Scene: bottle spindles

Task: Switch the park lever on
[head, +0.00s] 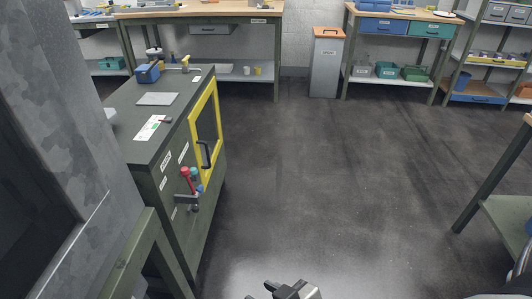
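Small levers stand on the end face of the dark green cabinet (150,200) at the left. One has a red knob and red stem (185,173), another red knob (194,171) is close beside it, and a blue part (199,188) sits just below. A grey bracket (188,205) is under them. The labels are too small to read, so I cannot tell which is the park lever or how it is set. A gripper, apparently my right (284,289), shows at the bottom edge, well apart from the levers and partly cut off. My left gripper is out of view.
The cabinet has a yellow-framed door (206,124) with a black handle (207,154). A blue box (147,74) and a grey plate (157,99) lie on top. A grey pillar (60,110) blocks the left. The floor (330,180) right of the cabinet is clear. Benches stand behind.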

